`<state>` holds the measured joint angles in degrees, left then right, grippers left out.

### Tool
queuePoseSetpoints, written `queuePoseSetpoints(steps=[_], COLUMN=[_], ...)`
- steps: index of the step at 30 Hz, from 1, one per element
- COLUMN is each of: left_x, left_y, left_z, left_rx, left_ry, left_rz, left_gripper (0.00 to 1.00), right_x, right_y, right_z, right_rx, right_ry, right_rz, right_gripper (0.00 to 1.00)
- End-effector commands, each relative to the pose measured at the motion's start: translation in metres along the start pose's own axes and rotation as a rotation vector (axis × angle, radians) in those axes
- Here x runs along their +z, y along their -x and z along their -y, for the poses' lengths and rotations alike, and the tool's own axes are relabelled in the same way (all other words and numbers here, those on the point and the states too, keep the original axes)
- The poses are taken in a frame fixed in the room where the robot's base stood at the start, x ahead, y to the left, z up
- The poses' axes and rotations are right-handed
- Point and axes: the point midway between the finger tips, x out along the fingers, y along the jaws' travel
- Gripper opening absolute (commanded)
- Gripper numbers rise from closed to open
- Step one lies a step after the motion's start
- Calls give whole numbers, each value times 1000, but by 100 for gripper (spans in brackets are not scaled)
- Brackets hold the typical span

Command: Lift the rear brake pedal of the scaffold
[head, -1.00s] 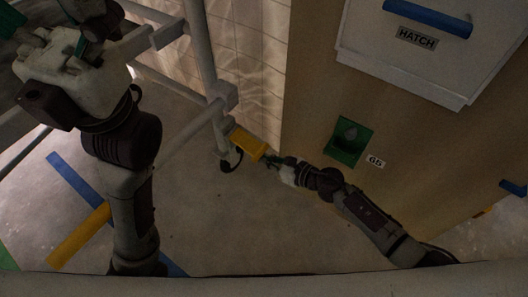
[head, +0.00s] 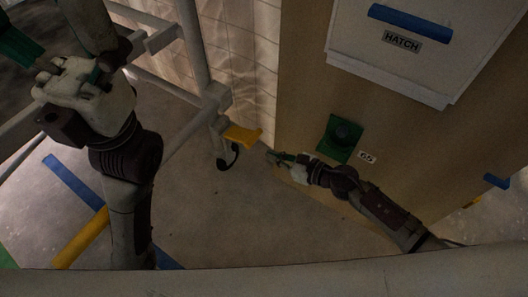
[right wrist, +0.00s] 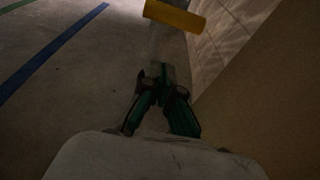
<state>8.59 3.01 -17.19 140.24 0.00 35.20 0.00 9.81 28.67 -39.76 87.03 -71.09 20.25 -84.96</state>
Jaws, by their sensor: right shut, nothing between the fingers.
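The yellow brake pedal (head: 243,136) juts out over the dark caster wheel (head: 228,157) at the foot of the scaffold's upright. In the right wrist view the pedal (right wrist: 175,15) is a yellow bar at the top, beyond the fingertips. My right gripper (head: 271,156) is shut and empty, just right of and below the pedal in the head view, with a small gap between them. It shows in the right wrist view (right wrist: 160,72) with its green fingers together. My left gripper (head: 80,82) is at the scaffold's pale tubes at upper left; its fingers are partly hidden.
A wooden panel wall with a hatch (head: 390,45) and a green fixture (head: 340,138) stands close on the right. A tiled wall (head: 240,60) is behind the scaffold (head: 195,50). Open floor (head: 200,220) lies in front, with blue and yellow strips at left.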

Motion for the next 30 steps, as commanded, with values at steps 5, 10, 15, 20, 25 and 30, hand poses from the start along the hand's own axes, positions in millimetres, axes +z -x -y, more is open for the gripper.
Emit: queuePoseSetpoints(steps=[5, 10, 15, 20, 25, 30], left_x=[0, 0, 0, 0, 0, 0], left_y=[0, 0, 0, 0, 0, 0], left_z=[0, 0, 0, 0, 0, 0], left_rx=[0, 0, 0, 0, 0, 0], left_ry=[0, 0, 0, 0, 0, 0], left_rz=[0, 0, 0, 0, 0, 0], left_gripper=[95, 95, 95, 95, 95, 95], right_x=[-1, -1, 0, 0, 0, 0], right_y=[40, 66, 76, 77, 77, 76], right_z=[0, 0, 0, 0, 0, 0], right_rx=[0, 1, 1, 1, 1, 1], right_ry=[-1, -2, 1, 0, 0, 0], right_rz=[-3, -2, -1, 0, 0, 0], right_gripper=[0, 0, 0, 0, 0, 0])
